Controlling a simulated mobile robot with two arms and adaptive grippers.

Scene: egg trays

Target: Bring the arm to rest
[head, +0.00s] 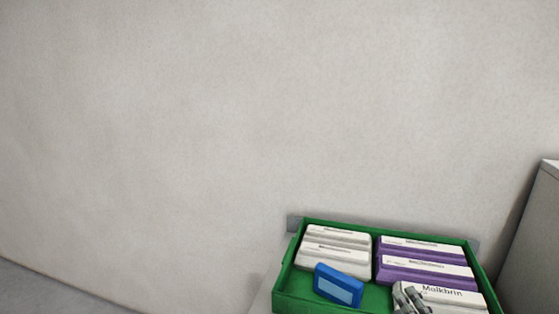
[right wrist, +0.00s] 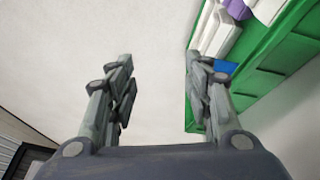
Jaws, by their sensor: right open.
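My right gripper (head: 411,299) shows at the bottom edge of the head view, in front of the green crate's right half. In the right wrist view my right gripper (right wrist: 160,85) has its two fingers wide apart with nothing between them. Only pale wall or surface shows behind the gap. The green crate (right wrist: 282,72) is beside and beyond the right finger there. My left gripper is in neither view.
The green crate (head: 287,265) holds white cartons (head: 335,257), purple-and-white cartons (head: 425,268), a white carton with dark lettering (head: 455,296) and a tilted blue box (head: 338,286). A grey cabinet (head: 535,240) stands at the right. A bare wall (head: 200,120) fills the rest.

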